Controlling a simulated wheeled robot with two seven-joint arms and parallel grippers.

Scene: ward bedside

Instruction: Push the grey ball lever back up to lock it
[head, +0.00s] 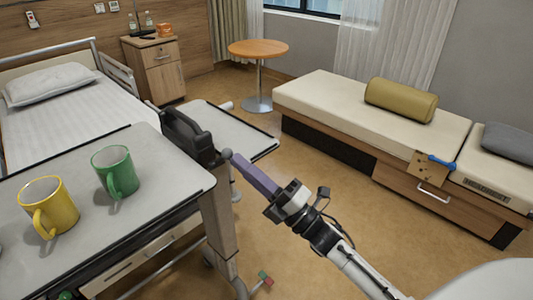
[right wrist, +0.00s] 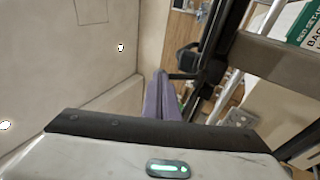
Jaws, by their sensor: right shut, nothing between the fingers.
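The grey ball (head: 227,153) of the lever shows in the head view, beside the black housing (head: 185,135) at the overbed table's edge. My right gripper (head: 235,160) has its purple fingers shut and empty, with the tips right at the ball; I cannot tell whether they touch it. In the right wrist view the shut fingers (right wrist: 162,80) point away from the camera, beside a dark bar (right wrist: 184,76). The ball is not clear there. My left gripper is not in view.
A yellow mug (head: 48,208) and a green mug (head: 114,172) stand on the grey tabletop (head: 85,235) at the left. A smaller grey leaf (head: 235,130) lies beyond the housing. A bench (head: 330,105) stands at the right. The floor between is clear.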

